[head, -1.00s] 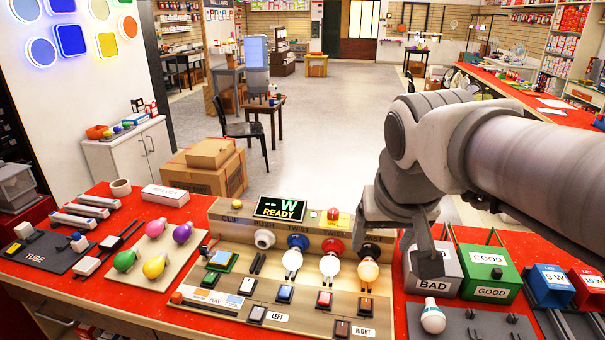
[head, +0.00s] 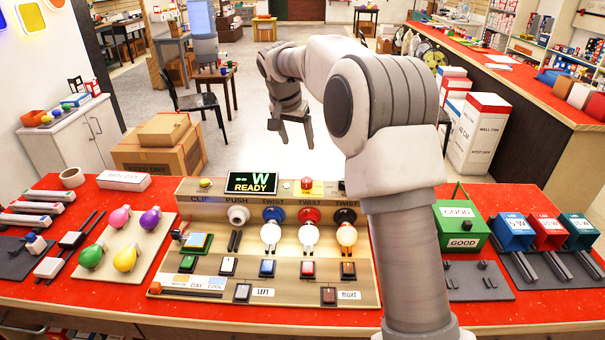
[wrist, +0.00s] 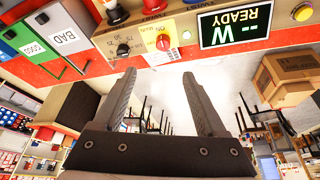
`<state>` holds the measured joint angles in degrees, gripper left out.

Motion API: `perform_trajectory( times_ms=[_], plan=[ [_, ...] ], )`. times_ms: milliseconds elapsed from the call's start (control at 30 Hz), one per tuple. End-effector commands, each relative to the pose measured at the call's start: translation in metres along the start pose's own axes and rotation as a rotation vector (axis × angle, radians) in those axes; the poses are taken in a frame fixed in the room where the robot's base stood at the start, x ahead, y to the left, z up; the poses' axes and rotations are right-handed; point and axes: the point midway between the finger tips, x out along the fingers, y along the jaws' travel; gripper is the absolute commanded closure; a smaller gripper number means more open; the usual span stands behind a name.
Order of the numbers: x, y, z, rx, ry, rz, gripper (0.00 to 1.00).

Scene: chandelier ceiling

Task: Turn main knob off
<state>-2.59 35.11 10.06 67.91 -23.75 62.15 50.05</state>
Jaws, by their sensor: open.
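The main knob (head: 307,183) is a small red knob on the back strip of the console, just right of the lit READY display (head: 251,182). In the wrist view the red knob (wrist: 163,42) has a pale line across it and ON and MAIN lettering beside it; its exact setting is too small to tell. My gripper (head: 290,138) is open and empty, raised behind the console and apart from it. In the wrist view the fingers (wrist: 158,76) point towards the red knob, which lies beyond the gap between their tips.
A black dial (wrist: 122,49) with numbers is beside the red knob. Lit bulbs (head: 308,236) stand in sockets on the console. My arm crosses the table on the right, before the green GOOD bin (head: 462,222). Cardboard boxes (head: 160,150) stand behind the table at left.

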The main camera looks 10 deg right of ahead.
Motion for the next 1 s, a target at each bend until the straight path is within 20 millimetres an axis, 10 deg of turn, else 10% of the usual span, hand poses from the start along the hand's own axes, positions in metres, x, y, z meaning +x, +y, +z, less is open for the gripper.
perform_trajectory(
  times_ms=[367, 1000],
  plan=[
    [0.041, -0.009, -0.005, 0.036, -0.005, 0.01, 0.26],
    [0.172, -0.008, -0.005, 0.036, -0.005, 0.008, 0.26]
  ],
)
